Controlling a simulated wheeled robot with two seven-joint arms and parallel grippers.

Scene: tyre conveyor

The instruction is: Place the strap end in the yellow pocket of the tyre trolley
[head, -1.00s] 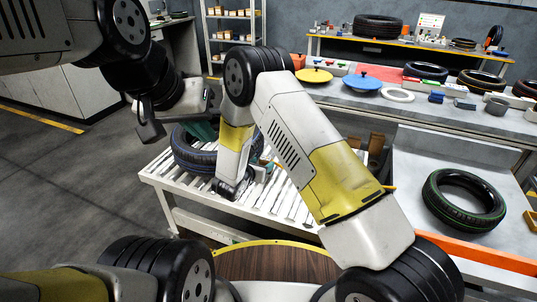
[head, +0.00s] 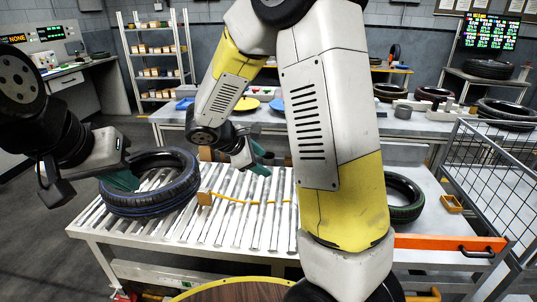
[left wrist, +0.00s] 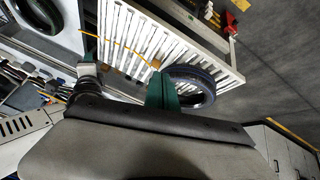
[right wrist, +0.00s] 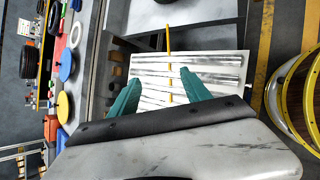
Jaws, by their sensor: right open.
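An orange-yellow strap (head: 245,201) lies across the slatted roller table, with a small tan block (head: 205,198) at its left end. The strap's right part is hidden behind my right arm. The tyre trolley (head: 490,170) is a wire cage at the right, with a small yellow pocket (head: 452,204) on its near left side. My right gripper (head: 262,169) is open and empty above the table; in the right wrist view the strap (right wrist: 169,45) runs between its teal fingers (right wrist: 160,78). My left gripper (head: 122,180) is beside the blue-marked tyre, its fingers (left wrist: 162,80) together, apparently empty.
The blue-marked tyre (head: 150,188) lies on the table's left end. Another tyre (head: 402,197) lies right of my right arm, near an orange bar (head: 440,243) with a black handle. A workbench (head: 400,122) with tyres and lids stands behind.

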